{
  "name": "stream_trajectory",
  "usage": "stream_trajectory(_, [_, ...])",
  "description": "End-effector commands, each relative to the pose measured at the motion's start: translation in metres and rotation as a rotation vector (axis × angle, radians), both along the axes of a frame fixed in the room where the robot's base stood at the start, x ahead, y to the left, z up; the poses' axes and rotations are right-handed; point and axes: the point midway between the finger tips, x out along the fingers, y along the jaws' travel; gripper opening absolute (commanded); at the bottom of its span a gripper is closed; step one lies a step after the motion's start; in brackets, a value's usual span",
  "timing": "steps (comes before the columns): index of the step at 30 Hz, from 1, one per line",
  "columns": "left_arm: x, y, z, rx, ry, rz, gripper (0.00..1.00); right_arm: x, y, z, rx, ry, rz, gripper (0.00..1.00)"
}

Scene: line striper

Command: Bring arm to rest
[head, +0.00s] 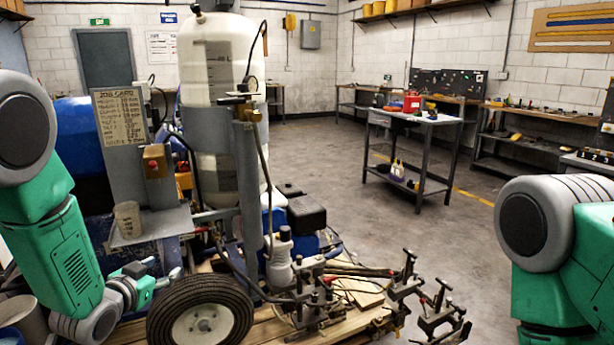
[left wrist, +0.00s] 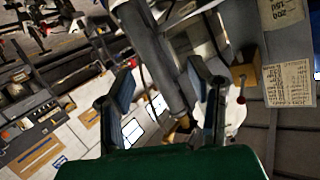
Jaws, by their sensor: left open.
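My left arm (head: 70,255) comes in from the left, bent downward. My left gripper (head: 163,270) is low beside the line striper, above its wheel and below the small grey shelf in the head view. In the left wrist view the two fingers of the left gripper (left wrist: 161,72) stand apart, with nothing seen between them but background. My right arm (head: 560,240) shows only as a grey joint and green link at the right edge. Its gripper is out of the head view. The line striper (head: 248,170) carries a large white tank (head: 215,60).
A beige cup (head: 128,218) stands on the small shelf (head: 155,228) just above my left gripper. A black wheel (head: 200,312) is close below it. A job card (head: 122,118) is on the grey panel. A cart (head: 418,122) stands farther back; open floor (head: 400,230) lies right of the machine.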

Motion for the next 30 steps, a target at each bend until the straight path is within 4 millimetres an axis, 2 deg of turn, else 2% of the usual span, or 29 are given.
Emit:
stream_trajectory(1, [-0.025, -0.004, -0.034, -0.016, 0.095, 0.02, 0.47, 0.0, 0.0, 0.0, 0.0, 0.0, 0.0, 0.0])
stream_trajectory(3, [-0.06, -0.008, -0.074, -0.035, 0.221, 0.05, 0.47, 0.0, 0.0, 0.0, 0.0, 0.0, 0.0, 0.0])
stream_trajectory(5, [-0.094, -0.012, -0.106, -0.05, 0.331, 0.076, 0.47, 0.0, 0.0, 0.0, 0.0, 0.0, 0.0, 0.0])
stream_trajectory(6, [-0.118, -0.014, -0.125, -0.058, 0.405, 0.094, 0.47, 0.0, 0.0, 0.0, 0.0, 0.0, 0.0, 0.0])
stream_trajectory(8, [-0.155, -0.019, -0.151, -0.068, 0.514, 0.119, 0.47, 0.0, 0.0, 0.0, 0.0, 0.0, 0.0, 0.0])
stream_trajectory(9, [-0.182, -0.022, -0.166, -0.073, 0.588, 0.136, 0.47, 0.0, 0.0, 0.0, 0.0, 0.0, 0.0, 0.0])
stream_trajectory(13, [-0.272, -0.031, -0.204, -0.084, 0.827, 0.19, 0.47, 0.0, 0.0, 0.0, 0.0, 0.0, 0.0, 0.0])
stream_trajectory(15, [-0.318, -0.035, -0.215, -0.085, 0.943, 0.217, 0.47, 0.0, 0.0, 0.0, 0.0, 0.0, 0.0, 0.0])
stream_trajectory(18, [-0.372, -0.04, -0.222, -0.082, 1.077, 0.248, 0.47, 0.0, 0.0, 0.0, 0.0, 0.0, 0.0, 0.0])
stream_trajectory(21, [-0.408, -0.043, -0.224, -0.079, 1.17, 0.269, 0.47, 0.0, 0.0, 0.0, 0.0, 0.0, 0.0, 0.0])
stream_trajectory(24, [-0.427, -0.044, -0.223, -0.076, 1.218, 0.279, 0.47, 0.0, 0.0, 0.0, 0.0, 0.0, 0.0, 0.0])
stream_trajectory(30, [-0.432, -0.044, -0.223, -0.075, 1.229, 0.283, 0.47, 0.0, 0.0, 0.0, 0.0, 0.0, 0.0, 0.0])
